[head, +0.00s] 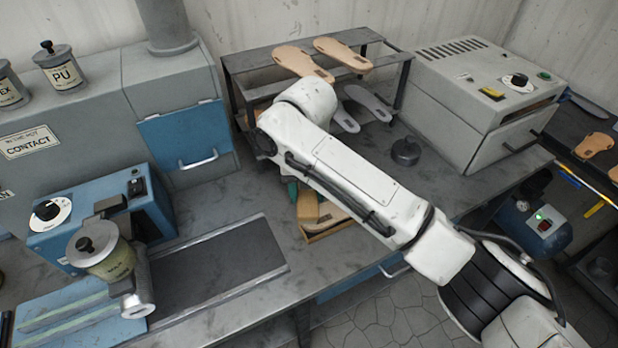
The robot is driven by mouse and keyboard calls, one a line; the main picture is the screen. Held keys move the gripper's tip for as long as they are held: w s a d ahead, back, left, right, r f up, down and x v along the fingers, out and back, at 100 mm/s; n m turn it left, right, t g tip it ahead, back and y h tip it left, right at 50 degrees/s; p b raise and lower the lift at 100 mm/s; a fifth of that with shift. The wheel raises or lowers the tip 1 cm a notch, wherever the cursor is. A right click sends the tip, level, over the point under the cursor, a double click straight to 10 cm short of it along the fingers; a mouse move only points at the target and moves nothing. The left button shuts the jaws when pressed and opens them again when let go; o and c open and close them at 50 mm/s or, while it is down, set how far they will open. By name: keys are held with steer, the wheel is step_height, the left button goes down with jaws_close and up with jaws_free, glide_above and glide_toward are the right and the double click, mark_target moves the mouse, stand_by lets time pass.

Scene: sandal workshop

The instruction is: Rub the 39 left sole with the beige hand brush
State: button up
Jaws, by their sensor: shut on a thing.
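I cannot make out my gripper in the head view; my white arm reaches over the bench and its end is hidden behind its own links. No beige hand brush can be made out. Two tan soles lie on top of the dark metal rack (240,62): one at the left (300,62) and one at the right (343,54). Two grey soles lie lower, one at the right (369,102) and one (344,120) partly behind my arm. No size marks are readable, so I cannot tell which is the 39 left sole.
A shallow wooden tray (322,234) with tan contents sits partly under my arm. A small green thing (292,190) shows beside it. A grey oven-like box (480,110) stands right, a dark round weight (405,151) before it. A glue pot machine (103,252) stands left.

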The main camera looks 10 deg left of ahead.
steer(key=shift+f+b, duration=2.1)
steer(key=shift+f, duration=0.7)
steer(key=shift+f+b, duration=0.3)
steer(key=shift+f, duration=0.2)
steer(key=shift+w+d, duration=0.1)
steer(key=shift+d, duration=0.05)
